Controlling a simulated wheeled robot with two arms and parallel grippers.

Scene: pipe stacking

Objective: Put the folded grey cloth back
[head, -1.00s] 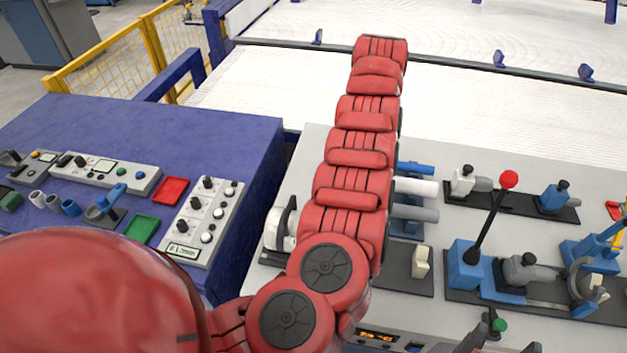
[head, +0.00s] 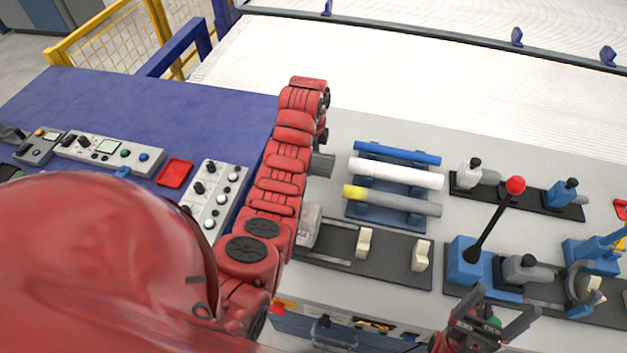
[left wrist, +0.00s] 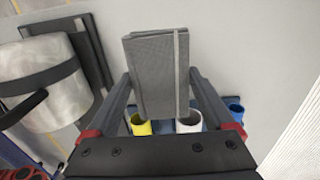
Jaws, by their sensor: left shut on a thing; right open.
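The folded grey cloth (left wrist: 157,75) stands upright between the fingers of my left gripper (left wrist: 160,85) in the left wrist view. The gripper is shut on it. In the head view a grey piece that looks like the cloth (head: 322,164) shows just right of my red left arm, left of the pipe rack; the left gripper itself is hidden behind the arm. My right gripper (head: 502,305) is open and empty at the lower right, near the bench's front edge.
A blue rack (head: 372,214) holds a blue pipe (head: 398,153), a white pipe (head: 395,173) and a grey pipe with a yellow end (head: 400,203). A red-knobbed lever (head: 495,220) rises at the right. The blue table (head: 150,110) at left carries control panels and a red tray (head: 175,173).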

